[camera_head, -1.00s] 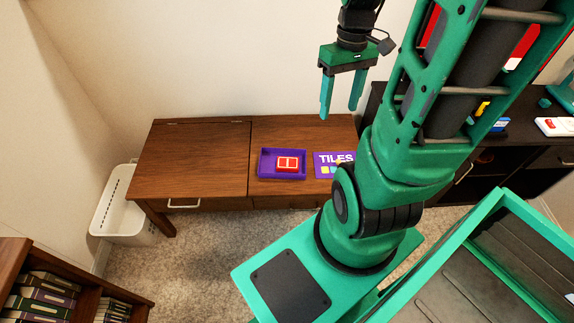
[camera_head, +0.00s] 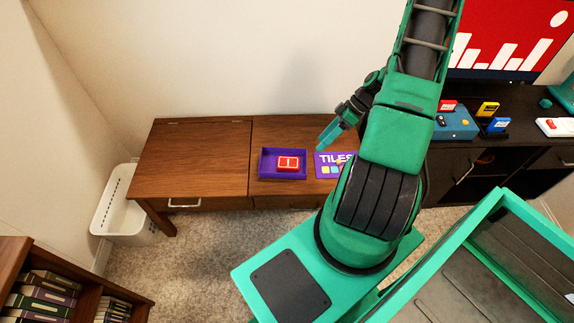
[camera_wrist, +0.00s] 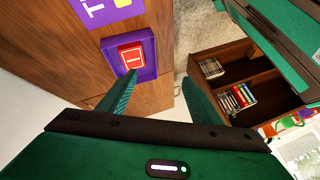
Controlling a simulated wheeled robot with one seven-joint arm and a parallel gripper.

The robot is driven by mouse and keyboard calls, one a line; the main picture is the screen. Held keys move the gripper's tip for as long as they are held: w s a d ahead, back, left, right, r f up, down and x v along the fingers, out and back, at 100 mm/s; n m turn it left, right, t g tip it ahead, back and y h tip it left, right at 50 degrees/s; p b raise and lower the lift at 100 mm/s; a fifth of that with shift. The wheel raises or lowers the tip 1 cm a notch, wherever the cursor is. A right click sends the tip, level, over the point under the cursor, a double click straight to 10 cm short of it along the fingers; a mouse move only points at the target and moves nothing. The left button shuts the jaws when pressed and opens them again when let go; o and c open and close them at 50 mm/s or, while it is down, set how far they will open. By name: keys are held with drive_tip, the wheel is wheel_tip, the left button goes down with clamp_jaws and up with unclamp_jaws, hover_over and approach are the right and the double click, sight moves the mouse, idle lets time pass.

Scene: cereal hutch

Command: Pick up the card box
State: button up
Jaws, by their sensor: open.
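The card box, a small red box with a white mark (camera_head: 288,163), lies inside a shallow purple tray (camera_head: 261,165) on the wooden desk. The card box also shows in the wrist view (camera_wrist: 131,58), beyond my left finger and left of the gap between the fingers. My gripper (camera_head: 325,141) is open and empty, above the desk to the right of the tray. Its two green fingers (camera_wrist: 158,95) are spread apart in the wrist view and do not touch the box.
A purple TILES box (camera_head: 328,158) lies just right of the tray, partly behind my arm. The wooden desk (camera_head: 195,150) is clear on its left half. A white basket (camera_head: 120,205) stands left of the desk. A dark cabinet (camera_head: 480,160) with colourful items is at right.

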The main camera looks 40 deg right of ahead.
sight(290, 162)
drive_tip(key=f+t, duration=0.2)
drive_tip(key=f, duration=0.2)
drive_tip(key=w+f+n+t+y, duration=0.1)
drive_tip(key=f, duration=0.2)
drive_tip(key=f+t, duration=0.2)
drive_tip(key=f, duration=0.2)
drive_tip(key=shift+w+f+n+t+y, duration=0.3)
drive_tip(key=shift+w+y, duration=0.1)
drive_tip(key=shift+w+f+t, duration=0.3)
drive_tip(key=shift+f+t, duration=0.3)
drive_tip(key=shift+f, duration=0.1)
drive_tip(key=x, duration=1)
drive_tip(key=shift+w+a+f, duration=0.15)
drive_tip(key=shift+w+a, duration=0.1)
drive_tip(key=shift+w, duration=0.05)
drive_tip(key=c, duration=0.8)
